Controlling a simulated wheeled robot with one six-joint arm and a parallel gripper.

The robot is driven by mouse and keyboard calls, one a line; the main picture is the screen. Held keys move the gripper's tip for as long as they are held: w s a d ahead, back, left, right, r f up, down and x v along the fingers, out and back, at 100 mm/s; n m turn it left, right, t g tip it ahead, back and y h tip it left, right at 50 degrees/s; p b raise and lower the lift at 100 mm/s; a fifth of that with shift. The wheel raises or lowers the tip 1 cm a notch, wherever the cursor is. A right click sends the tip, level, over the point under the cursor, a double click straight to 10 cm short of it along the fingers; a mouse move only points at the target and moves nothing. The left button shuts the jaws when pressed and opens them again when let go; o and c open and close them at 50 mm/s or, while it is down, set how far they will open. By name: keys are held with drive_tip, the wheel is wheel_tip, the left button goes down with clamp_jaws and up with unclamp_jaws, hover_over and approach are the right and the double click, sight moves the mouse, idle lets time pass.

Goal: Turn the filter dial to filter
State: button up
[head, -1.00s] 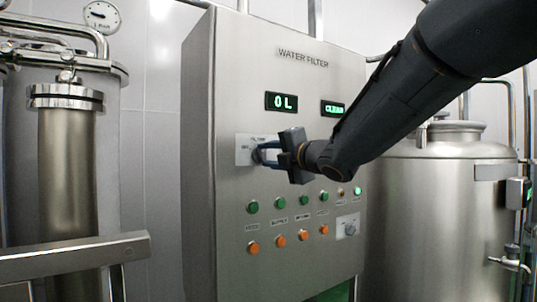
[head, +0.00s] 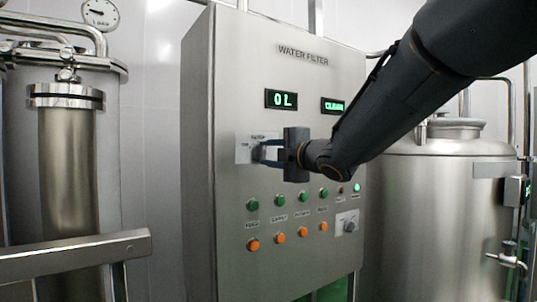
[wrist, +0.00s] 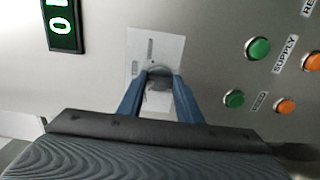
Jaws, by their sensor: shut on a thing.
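The filter dial's pale plate (head: 243,152) is on the left of the steel WATER FILTER cabinet, below the 0 L display. My gripper (head: 262,152) reaches it from the right, with its blue fingers at the dial. In the wrist view the grey round dial (wrist: 159,72) sits on its plate (wrist: 166,48) between the two fingertips of my gripper (wrist: 162,82), which is shut on it. The fingers hide much of the dial, and I cannot read where it points.
Green buttons (head: 253,204) and orange buttons (head: 253,245) sit just below my gripper. A second, smaller dial (head: 349,226) is at the lower right. Two lit displays (head: 282,99) are above. A steel tank (head: 440,220) stands right, and a rail (head: 70,258) crosses lower left.

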drive_tip(key=o, duration=1.1)
drive_tip(key=shift+c, duration=0.2)
drive_tip(key=b+v, duration=0.1)
drive_tip(key=v, duration=0.6)
drive_tip(key=shift+s+d+b, duration=0.25)
drive_tip(key=shift+s+b, duration=0.1)
drive_tip(key=shift+b, duration=0.05)
drive_tip(key=s+d+f+m+g+h, duration=0.1)
drive_tip(key=d+f+m+g+h, duration=0.25)
drive_tip(key=f, duration=0.55)
drive_tip(key=s+d+f+m+h, duration=0.1)
drive_tip(key=d+f+m+h, duration=0.2)
drive_tip(key=d+f+m, duration=0.5)
drive_tip(key=s+d+f+m+g+h, duration=0.1)
drive_tip(key=d+f+m+h, duration=0.2)
drive_tip(key=f, duration=0.8)
drive_tip(key=s+f+m+g, duration=1)
drive_tip(key=s+f, duration=0.8)
drive_tip(key=s, duration=0.5)
drive_tip(key=shift+s+d+f, duration=0.2)
drive_tip(key=shift+d+f, duration=0.05)
